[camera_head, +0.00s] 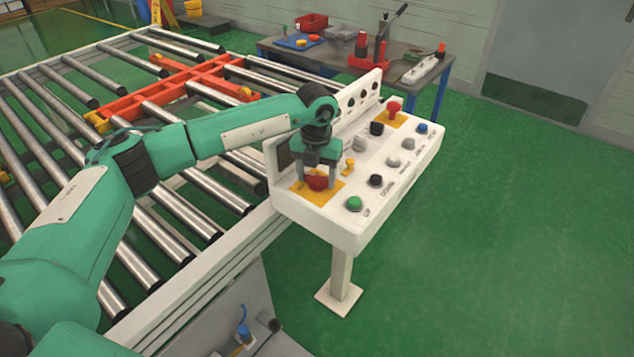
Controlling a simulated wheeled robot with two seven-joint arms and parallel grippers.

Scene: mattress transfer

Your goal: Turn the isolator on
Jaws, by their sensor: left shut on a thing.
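The white control panel (330,215) stands on a post in the middle of the camera_head view. The isolator, a red knob (317,182) on a yellow plate (329,194), is at the panel's near left. My left gripper (317,183) points down over it, its two fingers on either side, shut on the red knob. The fingers and wrist hide part of the knob, so I cannot tell which way it is turned. My right gripper is not in view.
A green button (354,203), black and grey knobs, and a red emergency button (394,107) share the panel. A roller conveyor (230,270) lies left. A tool table (420,85) stands behind. The green floor at right is clear.

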